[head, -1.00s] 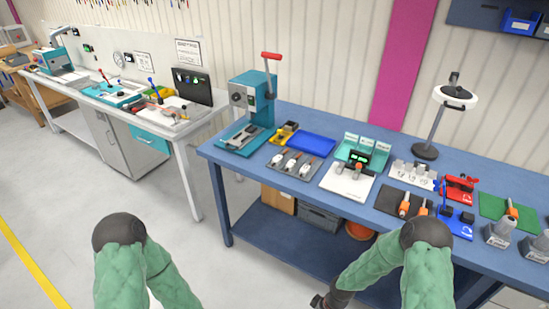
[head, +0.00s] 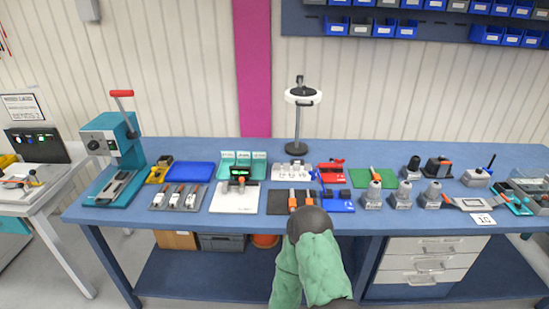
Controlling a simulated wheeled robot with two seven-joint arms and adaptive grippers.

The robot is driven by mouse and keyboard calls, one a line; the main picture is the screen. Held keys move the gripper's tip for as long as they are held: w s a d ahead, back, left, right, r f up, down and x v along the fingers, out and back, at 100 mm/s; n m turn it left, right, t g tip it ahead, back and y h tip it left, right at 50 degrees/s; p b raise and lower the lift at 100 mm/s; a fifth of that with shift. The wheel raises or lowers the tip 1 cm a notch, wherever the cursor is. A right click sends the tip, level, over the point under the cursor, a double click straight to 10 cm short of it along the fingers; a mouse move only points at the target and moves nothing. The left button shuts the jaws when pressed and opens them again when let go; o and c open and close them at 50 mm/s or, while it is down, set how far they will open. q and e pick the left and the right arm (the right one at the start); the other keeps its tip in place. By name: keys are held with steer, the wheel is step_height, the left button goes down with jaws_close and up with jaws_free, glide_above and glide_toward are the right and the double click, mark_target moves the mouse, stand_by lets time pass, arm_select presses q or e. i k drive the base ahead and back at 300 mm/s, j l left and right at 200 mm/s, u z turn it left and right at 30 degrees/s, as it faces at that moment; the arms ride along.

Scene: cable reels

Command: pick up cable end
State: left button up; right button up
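No cable end can be made out for certain. Two small orange-handled pieces (head: 292,199) lie on a black mat (head: 276,203) near the front middle of the blue workbench (head: 225,222); they are too small to tell what they are. One of my arms, in a green sleeve with a black joint, rises at the bottom middle and covers part of the bench's front edge. Its gripper does not show, and my other arm is out of the picture. Neither gripper is in view.
A teal press with a red lever (head: 112,150) stands at the bench's left end, beside a blue tray (head: 190,172). A lamp (head: 299,115) stands at the back middle. Grey-based devices (head: 401,195) fill the right. Drawers (head: 428,260) sit below. A white table (head: 40,190) stands at left.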

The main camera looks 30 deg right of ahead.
mark_target(375, 176)
steer(key=i+j, duration=0.4)
steer(key=j, duration=0.15)
steer(key=i+j+z, duration=0.1)
steer(key=i+j, duration=0.3)
steer(key=z, duration=0.5)
steer(key=j+z, duration=0.1)
steer(key=z, duration=0.85)
steer(key=j+z, duration=0.1)
steer(key=z, duration=0.4)
steer(key=l+u, duration=0.1)
steer(key=u, duration=0.35)
steer(key=l+u, duration=0.15)
steer(key=u, duration=0.25)
steer(key=l+u, duration=0.15)
steer(key=u, duration=0.3)
steer(key=l+u, duration=0.15)
steer(key=u, duration=0.25)
steer(key=k+l+u, duration=0.2)
steer(key=l+u, duration=0.15)
steer(key=l, duration=0.3)
steer(key=k+l+u, duration=0.3)
steer(key=l, duration=0.3)
steer(key=k+l+u, duration=0.35)
steer(key=l, duration=0.2)
steer(key=k+l+u, duration=0.35)
steer(key=l, duration=0.15)
steer(key=i, duration=0.05)
